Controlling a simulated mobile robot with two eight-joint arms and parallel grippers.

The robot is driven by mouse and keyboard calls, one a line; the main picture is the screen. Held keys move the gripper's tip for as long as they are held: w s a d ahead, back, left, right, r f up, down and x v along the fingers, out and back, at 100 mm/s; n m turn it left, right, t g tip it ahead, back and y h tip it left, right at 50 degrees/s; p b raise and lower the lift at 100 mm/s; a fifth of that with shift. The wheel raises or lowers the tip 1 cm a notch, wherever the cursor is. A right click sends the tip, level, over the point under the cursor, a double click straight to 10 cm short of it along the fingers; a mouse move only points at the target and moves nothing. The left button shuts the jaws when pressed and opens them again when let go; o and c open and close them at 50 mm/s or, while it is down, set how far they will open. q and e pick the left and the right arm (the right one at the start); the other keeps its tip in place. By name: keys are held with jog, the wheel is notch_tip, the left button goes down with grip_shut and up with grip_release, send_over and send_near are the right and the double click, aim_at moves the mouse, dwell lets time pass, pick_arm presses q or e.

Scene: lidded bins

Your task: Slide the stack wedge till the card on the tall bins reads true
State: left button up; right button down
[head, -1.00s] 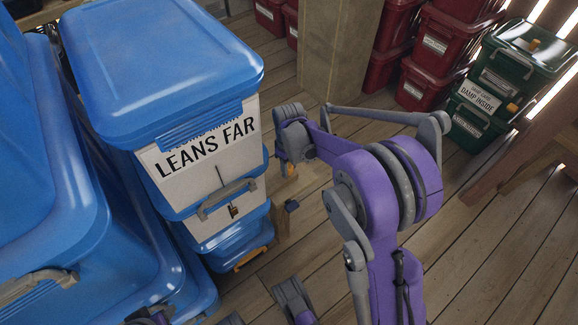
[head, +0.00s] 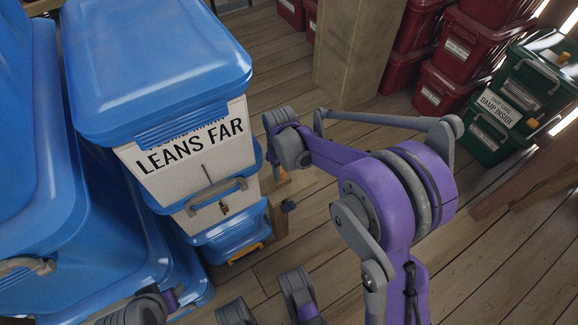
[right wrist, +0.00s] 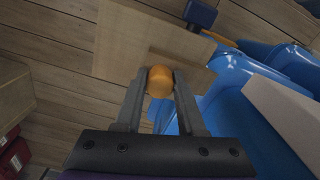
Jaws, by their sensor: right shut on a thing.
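The tall stack of blue bins (head: 160,70) stands at the left in the head view. Its white card (head: 180,165) reads "LEANS FAR"; a line above it is mostly hidden by the lid rim. A thin dark line and a small brass bob (head: 224,208) show below the words. My right gripper (right wrist: 160,84) is shut on a round orange knob (right wrist: 160,76), beside a tan wooden piece (right wrist: 135,45) that looks like the wedge. In the head view, wood and a blue knob (head: 288,206) show at the stack's lower right; my fingertips are hard to make out. My left gripper's fingers are not visible.
More blue bins (head: 80,250) crowd the left. A wooden post (head: 358,50) stands behind my right arm. Red bins (head: 450,60) and green bins (head: 520,90), one labelled "DAMP INSIDE", stand at the back right. Plank floor (head: 500,260) is open at lower right.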

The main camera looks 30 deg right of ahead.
jog(key=shift+a, duration=0.25)
jog(key=c, duration=0.5)
grip_release()
jog(key=shift+d, duration=0.1)
notch_tip(320, 180, up, 11)
jog(key=p, duration=0.3)
jog(key=shift+f, duration=0.1)
